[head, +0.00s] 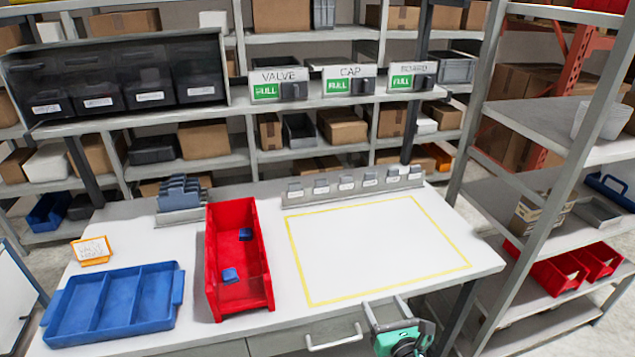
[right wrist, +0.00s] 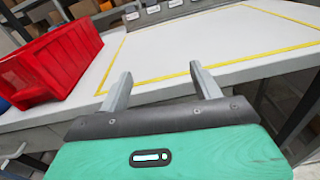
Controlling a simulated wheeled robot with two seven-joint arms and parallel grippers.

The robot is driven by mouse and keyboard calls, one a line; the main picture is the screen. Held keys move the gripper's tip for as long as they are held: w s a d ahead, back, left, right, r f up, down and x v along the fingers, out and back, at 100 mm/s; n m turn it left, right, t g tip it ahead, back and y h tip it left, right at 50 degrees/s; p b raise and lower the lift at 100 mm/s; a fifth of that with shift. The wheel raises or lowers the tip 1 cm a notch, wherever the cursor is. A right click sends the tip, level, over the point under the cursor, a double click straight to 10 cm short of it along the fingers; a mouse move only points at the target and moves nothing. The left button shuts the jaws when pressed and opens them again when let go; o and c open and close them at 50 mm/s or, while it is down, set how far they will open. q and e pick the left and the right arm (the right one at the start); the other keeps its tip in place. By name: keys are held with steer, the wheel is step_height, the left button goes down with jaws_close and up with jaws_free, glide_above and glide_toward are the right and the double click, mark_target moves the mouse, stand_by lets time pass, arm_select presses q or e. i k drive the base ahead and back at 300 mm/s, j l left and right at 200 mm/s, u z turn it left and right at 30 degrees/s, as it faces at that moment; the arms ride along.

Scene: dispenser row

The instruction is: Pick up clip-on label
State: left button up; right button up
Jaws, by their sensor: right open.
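Several small grey clip-on labels with white faces stand in a row on a grey rail (head: 352,189) at the back of the table; one of them is this label (head: 346,183). The rail also shows at the top of the right wrist view (right wrist: 150,13). My right gripper (head: 384,307) is at the table's front edge, well in front of the rail and apart from it. Its two fingers are spread with nothing between them, as the right wrist view also shows (right wrist: 160,75). My left gripper is not in view.
A red bin (head: 262,292) with two small blue pieces stands left of a clear, yellow-outlined area (head: 375,250). A blue divided tray (head: 112,308), an orange-framed card (head: 92,250) and a blue-grey rack (head: 180,195) are further left. Signs hang on the shelf behind.

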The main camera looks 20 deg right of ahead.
mark_target(320, 184)
steer(key=i+l, duration=0.1)
steer(key=i, duration=1.1)
